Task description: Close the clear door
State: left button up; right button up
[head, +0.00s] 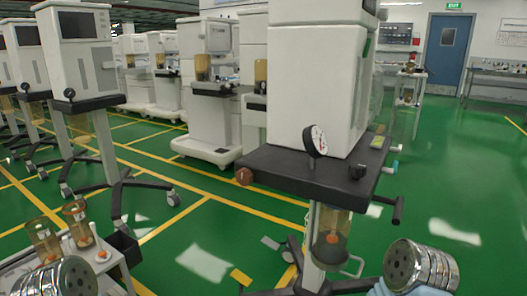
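The nearest anaesthesia cart (313,82) stands right of centre, with a white body on a dark shelf (290,172). A thin, see-through greenish strip (377,92) shows along the right side of its white body. It may be the clear door seen nearly edge-on, but I cannot tell for sure, nor how far open it is. Most of that side is turned away from me. Neither of my grippers is in view. Rounded metal parts, which look like mine, show at the bottom left and bottom right.
A round gauge (315,141) and a clear canister (331,236) are on the near cart. A low white trolley (118,268) with amber jars stands at lower left. More carts fill the left and back. Green floor (455,165) is open at right, before a blue door (447,50).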

aim_at(410, 77)
jog(key=l+u, duration=0.1)
jog(key=l, duration=0.45)
jog(key=l+u, duration=0.15)
jog(key=l, duration=0.4)
jog(key=l+u, duration=0.1)
jog(key=l, duration=0.45)
jog(key=k+l+u, duration=0.1)
jog(key=l, duration=0.45)
jog(key=l+u, duration=0.1)
jog(key=l, duration=0.45)
jog(key=k+l+u, duration=0.15)
jog(key=l, duration=0.4)
jog(key=k+l+u, duration=0.1)
jog(key=l, duration=0.4)
jog(key=i+j+z, duration=0.1)
jog(key=i+j, duration=0.35)
